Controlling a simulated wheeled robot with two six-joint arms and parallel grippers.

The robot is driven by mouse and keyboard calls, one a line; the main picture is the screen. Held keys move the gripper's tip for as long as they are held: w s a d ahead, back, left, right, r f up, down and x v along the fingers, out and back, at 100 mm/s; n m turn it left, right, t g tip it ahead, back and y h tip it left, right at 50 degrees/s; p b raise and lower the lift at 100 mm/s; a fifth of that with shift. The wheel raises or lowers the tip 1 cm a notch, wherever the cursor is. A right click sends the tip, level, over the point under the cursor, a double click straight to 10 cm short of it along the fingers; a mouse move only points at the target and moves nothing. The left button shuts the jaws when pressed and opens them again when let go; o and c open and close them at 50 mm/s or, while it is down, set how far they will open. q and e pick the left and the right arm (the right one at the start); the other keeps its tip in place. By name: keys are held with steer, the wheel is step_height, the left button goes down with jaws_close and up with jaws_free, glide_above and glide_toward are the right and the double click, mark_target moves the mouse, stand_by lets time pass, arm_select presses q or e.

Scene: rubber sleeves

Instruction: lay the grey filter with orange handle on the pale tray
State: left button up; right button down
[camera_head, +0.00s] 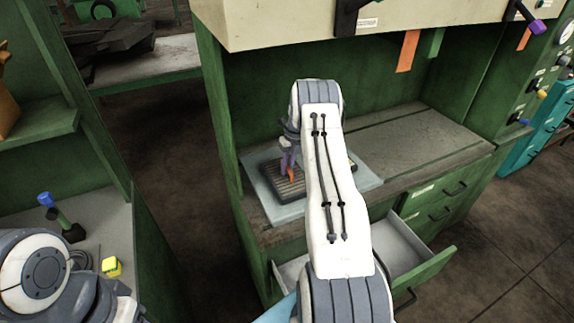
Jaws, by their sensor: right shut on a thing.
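The pale tray (262,168) lies on the worktop of the green cabinet, in the middle of the head view. The dark grey, ribbed filter (272,197) is over the tray, within its outline, and looks flat. I cannot tell whether it touches the tray. Its orange handle (292,176) stands up from it. My right gripper (288,162) is above the filter, pointing down and shut on the orange handle. My right arm hides the right part of the filter and some of the tray. My left arm shows at the lower left, but its gripper is out of view.
An open drawer (418,262) juts out below the worktop. The worktop (420,140) is clear right of the tray. A cream hood (290,22) overhangs it. A yellow block (111,267) and a blue-topped lever (60,215) are on the left-hand bench.

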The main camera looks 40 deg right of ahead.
steer(key=shift+f, duration=0.2)
steer(key=c, duration=0.8)
jaws_free()
steer(key=shift+c, duration=0.2)
steer(key=shift+r, duration=0.2)
step_height(320, 180, up, 12)
steer(key=d+b, duration=0.2)
steer(key=b, duration=0.1)
steer(key=shift+s+d, duration=0.2)
steer(key=shift+s, duration=0.05)
steer(key=shift+f, duration=0.15)
